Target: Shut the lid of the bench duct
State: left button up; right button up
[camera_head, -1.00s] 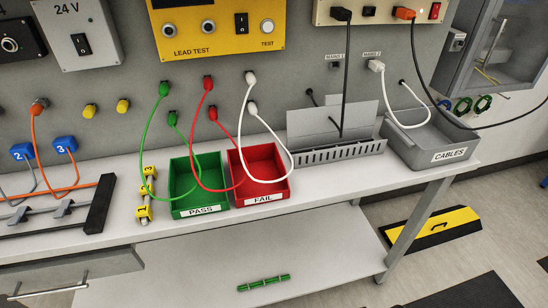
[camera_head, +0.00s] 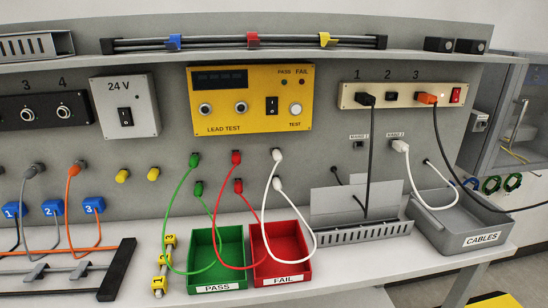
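The bench duct (camera_head: 366,234) is a grey slotted channel at the back of the bench, right of the red bin. Its lid (camera_head: 335,202) appears to be the plain grey plate standing raised behind the slotted front, so the duct is open. A black cable (camera_head: 371,150) hangs from socket 1 down to the duct, and its lower end shows in front of the plate. The inside of the duct is mostly hidden by its front wall. Neither of my grippers shows in this view.
The green PASS bin (camera_head: 218,285) and red FAIL bin (camera_head: 282,270) stand left of the duct, with looped leads above. The grey CABLES tray (camera_head: 451,240) stands close on its right, with a white lead (camera_head: 408,177) reaching into it. A shelf (camera_head: 250,54) runs above.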

aim_at(334, 200)
jog(key=u, duration=0.1)
jog(key=k, duration=1)
jog(key=z, duration=1.1)
jog(key=i, duration=0.7)
jog(key=u, duration=0.6)
jog(key=i, duration=0.45)
jog(key=u, duration=0.5)
